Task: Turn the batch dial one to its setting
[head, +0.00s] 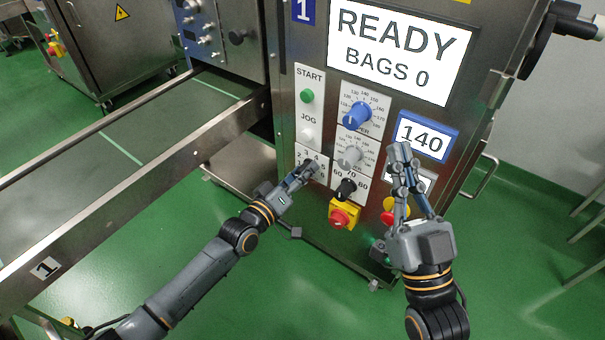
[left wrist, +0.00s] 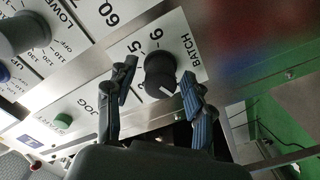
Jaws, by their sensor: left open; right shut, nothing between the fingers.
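The batch dial (left wrist: 160,70) is a black knob with a white pointer line on a white plate reading BATCH, in the left wrist view. My left gripper (left wrist: 158,86) is open, with one finger on each side of the knob. Whether the fingers touch it I cannot tell. In the head view my left gripper (head: 304,172) is at the lower left of the panel and hides the knob; part of its numbered plate (head: 302,157) shows. My right gripper (head: 402,158) is shut and empty, in front of the panel's right side.
The screen (head: 400,48) reads READY, BAGS 0. Near the left gripper are a green start button (head: 306,96), a white jog button (head: 307,134), a blue dial (head: 357,114), a grey dial (head: 350,157), a black knob (head: 345,188) and a red-and-yellow switch (head: 343,214). A conveyor (head: 120,150) runs along the left.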

